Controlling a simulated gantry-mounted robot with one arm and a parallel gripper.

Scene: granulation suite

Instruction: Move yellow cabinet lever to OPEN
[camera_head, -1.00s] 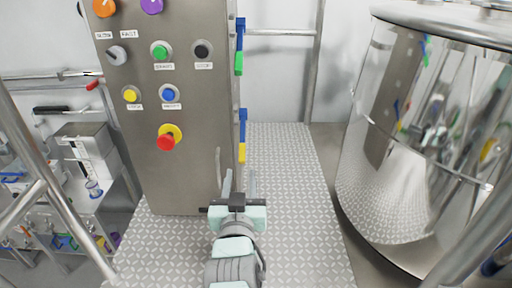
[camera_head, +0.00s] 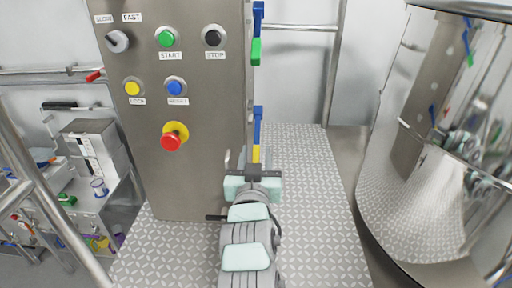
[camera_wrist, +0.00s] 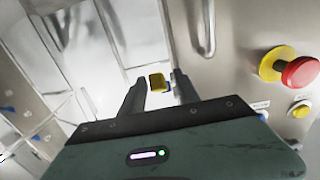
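The yellow cabinet lever (camera_head: 256,154) hangs on the right side of the steel cabinet, with a blue upper part (camera_head: 257,125) and a yellow lower end pointing down. In the head view my gripper (camera_head: 253,160) is right at its lower end and partly covers it. In the wrist view the yellow end (camera_wrist: 157,81) shows between the two fingertips of my gripper (camera_wrist: 159,79). The fingers are apart, with a gap visible on both sides of the yellow end. How deep it sits between them is hard to tell.
A similar lever with a green end (camera_head: 256,51) is above on the same cabinet side. The cabinet front (camera_head: 205,120) carries several buttons and a red emergency stop (camera_head: 171,141), close to my arm. A large steel vessel (camera_head: 400,185) stands right. The patterned floor between is clear.

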